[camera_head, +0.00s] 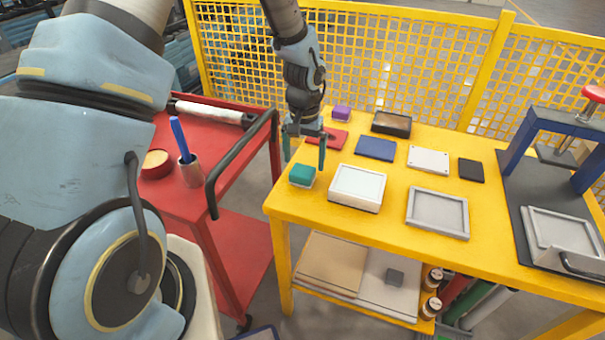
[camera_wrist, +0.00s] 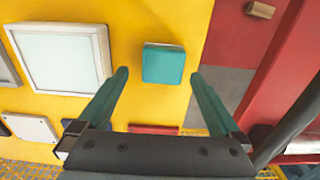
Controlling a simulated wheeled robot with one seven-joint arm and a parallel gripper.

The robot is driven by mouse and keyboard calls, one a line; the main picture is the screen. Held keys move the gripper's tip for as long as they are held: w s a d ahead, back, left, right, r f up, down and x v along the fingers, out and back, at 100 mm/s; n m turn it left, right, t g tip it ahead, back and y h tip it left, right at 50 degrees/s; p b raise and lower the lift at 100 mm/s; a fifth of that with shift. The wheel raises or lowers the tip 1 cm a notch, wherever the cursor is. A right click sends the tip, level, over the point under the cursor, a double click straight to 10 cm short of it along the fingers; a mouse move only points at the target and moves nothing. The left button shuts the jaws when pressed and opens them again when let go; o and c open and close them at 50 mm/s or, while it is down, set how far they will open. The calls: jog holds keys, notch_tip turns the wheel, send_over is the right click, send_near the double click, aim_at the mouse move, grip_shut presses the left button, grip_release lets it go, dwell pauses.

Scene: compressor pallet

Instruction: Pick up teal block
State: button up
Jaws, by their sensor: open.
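The teal block (camera_head: 302,175) sits near the left front corner of the yellow table (camera_head: 300,212). It also shows in the wrist view (camera_wrist: 163,64), resting on the yellow surface. My gripper (camera_head: 304,150) is above the table, close to the block and behind it in the head view, with its fingers pointing down. In the wrist view my gripper (camera_wrist: 163,85) is open and empty. The block appears between the lines of the two fingers, beyond their tips, and neither finger appears to touch it.
A white-topped box (camera_head: 357,187) stands right of the block. A purple block (camera_head: 341,114), a red plate (camera_head: 325,138) and a blue plate (camera_head: 375,148) lie farther back. A red cart (camera_head: 190,205) with a black handle (camera_head: 240,165) stands left. A blue press (camera_head: 520,150) stands right.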

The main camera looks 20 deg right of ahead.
aim_at(302, 170)
jog(key=shift+w+a+f+p, duration=0.1)
jog(key=shift+f+p, duration=0.55)
jog(key=shift+f, duration=0.7)
jog(key=shift+w+a+f+p, duration=0.1)
jog(key=shift+f+p, duration=0.5)
jog(key=shift+f, duration=0.7)
jog(key=c, duration=1.3)
